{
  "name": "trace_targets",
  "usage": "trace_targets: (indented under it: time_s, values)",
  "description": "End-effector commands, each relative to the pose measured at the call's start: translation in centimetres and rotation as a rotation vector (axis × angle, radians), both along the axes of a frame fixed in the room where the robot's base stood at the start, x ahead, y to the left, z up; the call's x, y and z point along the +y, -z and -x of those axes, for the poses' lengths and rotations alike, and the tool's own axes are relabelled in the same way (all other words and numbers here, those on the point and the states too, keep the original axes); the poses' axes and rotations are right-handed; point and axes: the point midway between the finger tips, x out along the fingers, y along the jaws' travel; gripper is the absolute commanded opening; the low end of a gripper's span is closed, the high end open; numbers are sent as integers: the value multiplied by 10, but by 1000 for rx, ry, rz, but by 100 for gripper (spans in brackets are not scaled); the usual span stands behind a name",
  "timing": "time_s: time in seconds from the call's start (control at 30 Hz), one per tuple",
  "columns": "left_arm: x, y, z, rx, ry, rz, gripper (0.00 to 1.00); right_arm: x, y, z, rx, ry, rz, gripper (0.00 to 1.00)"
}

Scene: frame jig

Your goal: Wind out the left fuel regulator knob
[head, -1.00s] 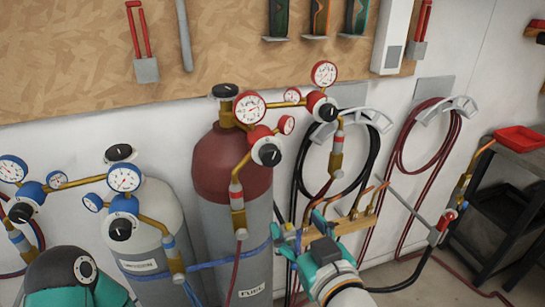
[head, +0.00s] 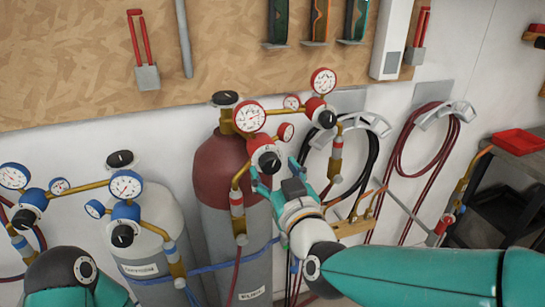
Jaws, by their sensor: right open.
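The left fuel regulator (head: 262,142) is red and sits on the red-and-grey fuel cylinder (head: 220,165). Its black knob (head: 269,161) faces me, below the large white gauge. My right gripper (head: 272,172) is open just below and in front of this knob, one teal finger to its left and one to its right. I cannot tell whether either finger touches it. The right fuel regulator's black knob (head: 327,119) is up and to the right, clear of the gripper. My left gripper is not in view; only part of my left arm shows at the bottom left.
A pale oxygen cylinder (head: 150,215) with blue regulators stands on the left. Brass pipework (head: 352,227) is right of my gripper. Hoses hang on wall hooks (head: 365,122) behind. A dark cart with a red tray (head: 518,142) is at the right.

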Motion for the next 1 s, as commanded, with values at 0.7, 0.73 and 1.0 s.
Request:
trace_targets:
  time_s: [0.7, 0.73, 1.0]
  values:
    - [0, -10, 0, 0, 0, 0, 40, 11, 0, -33, 0, -1, 0, 51]
    - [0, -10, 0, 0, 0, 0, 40, 11, 0, -33, 0, -1, 0, 46]
    - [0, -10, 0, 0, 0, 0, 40, 11, 0, -33, 0, -1, 0, 8]
